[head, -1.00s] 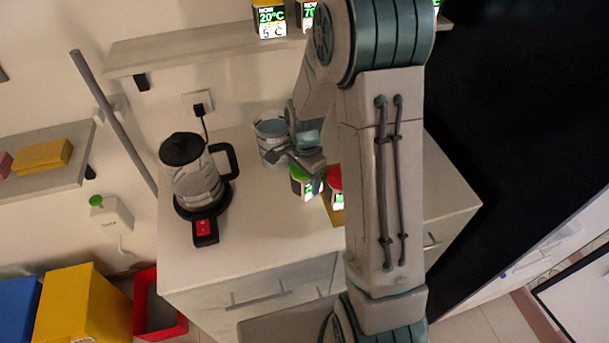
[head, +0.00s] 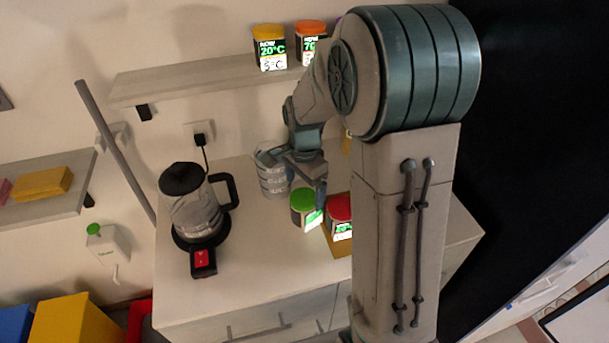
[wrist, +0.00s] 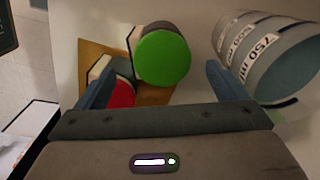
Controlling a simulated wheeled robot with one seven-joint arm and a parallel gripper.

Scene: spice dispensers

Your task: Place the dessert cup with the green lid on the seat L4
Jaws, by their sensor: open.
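The cup with the green lid (head: 304,204) stands on the white counter, at the left edge of a wooden board. It also shows in the wrist view (wrist: 163,58), ahead of my fingers. My gripper (head: 306,170) is open and empty, above and behind the green-lidded cup in the head view. In the wrist view the two blue fingers (wrist: 158,86) are apart, with the green lid beyond the space between them. I cannot make out a seat marked L4.
A red-lidded cup (head: 339,208) stands close on the right, on the wooden board (head: 336,246). A kettle (head: 192,205) stands left. A wall shelf (head: 190,82) holds several lidded cups.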

